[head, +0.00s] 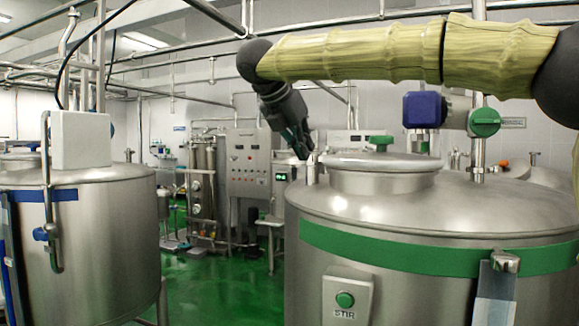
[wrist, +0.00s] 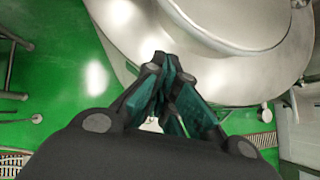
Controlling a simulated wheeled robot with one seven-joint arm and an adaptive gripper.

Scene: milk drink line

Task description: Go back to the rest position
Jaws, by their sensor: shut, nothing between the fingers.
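My gripper (head: 303,148) hangs from my raised arm in the head view, at the left edge of the top of the right steel tank (head: 400,275). The gripper is shut and empty. In the wrist view its fingers (wrist: 163,62) come together, pointing toward the steel tank (wrist: 225,80) top, with green floor to the left. I cannot tell whether the fingertips touch the tank. The tank has a green band, a domed lid (head: 383,183) with a green knob, and a box with a green button marked STIR (head: 345,300).
A second steel tank (head: 105,240) with a blue band stands at the left. A blue-bodied valve (head: 424,110) with a green knob is behind the right tank. A control cabinet (head: 248,165) stands at the back. Green floor (head: 215,285) lies open between the tanks. Pipes run overhead.

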